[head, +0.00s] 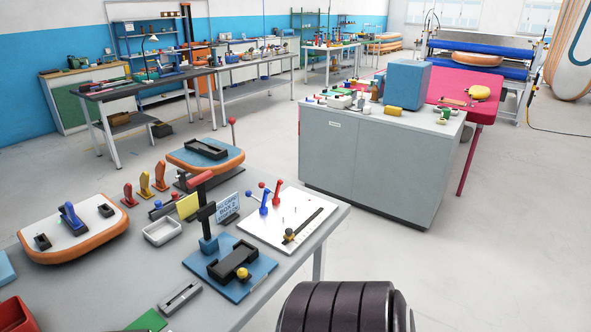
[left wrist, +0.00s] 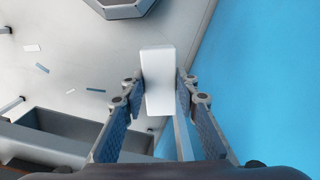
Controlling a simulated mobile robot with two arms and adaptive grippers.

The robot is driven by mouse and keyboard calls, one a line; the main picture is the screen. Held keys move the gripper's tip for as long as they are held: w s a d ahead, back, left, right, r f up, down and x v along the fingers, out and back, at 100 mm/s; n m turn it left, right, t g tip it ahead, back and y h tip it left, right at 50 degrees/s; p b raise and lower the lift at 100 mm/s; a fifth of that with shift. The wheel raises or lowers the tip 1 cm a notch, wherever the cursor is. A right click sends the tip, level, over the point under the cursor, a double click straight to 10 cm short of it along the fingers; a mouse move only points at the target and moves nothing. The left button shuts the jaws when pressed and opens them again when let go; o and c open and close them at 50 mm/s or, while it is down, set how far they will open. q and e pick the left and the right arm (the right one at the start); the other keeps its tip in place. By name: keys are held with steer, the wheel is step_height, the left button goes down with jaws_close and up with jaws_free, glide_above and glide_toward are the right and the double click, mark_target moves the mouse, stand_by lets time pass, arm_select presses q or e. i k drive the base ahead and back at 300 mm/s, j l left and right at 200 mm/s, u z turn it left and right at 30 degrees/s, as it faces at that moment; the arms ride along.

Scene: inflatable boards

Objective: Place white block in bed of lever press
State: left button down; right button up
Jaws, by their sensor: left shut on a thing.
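The white block (left wrist: 158,65) is upright between the fingers of my left gripper (left wrist: 158,88) in the left wrist view. That gripper is shut on it. In the head view the lever press stands on a blue base plate (head: 262,270), with a black column and a red lever handle (head: 200,186). Its bed is a black open tray (head: 232,262), and a yellow knob (head: 242,273) is at its front. My left gripper, the block and my right gripper do not show in the head view.
The grey table holds a white board (head: 262,236) with blue and red levers, a pale open tray (head: 162,231), and orange-edged boards (head: 80,247). A grey bin (left wrist: 55,140) and a wide blue surface (left wrist: 260,80) show in the left wrist view.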

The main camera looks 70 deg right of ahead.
mark_target(231, 260)
steer(key=z, duration=1.7)
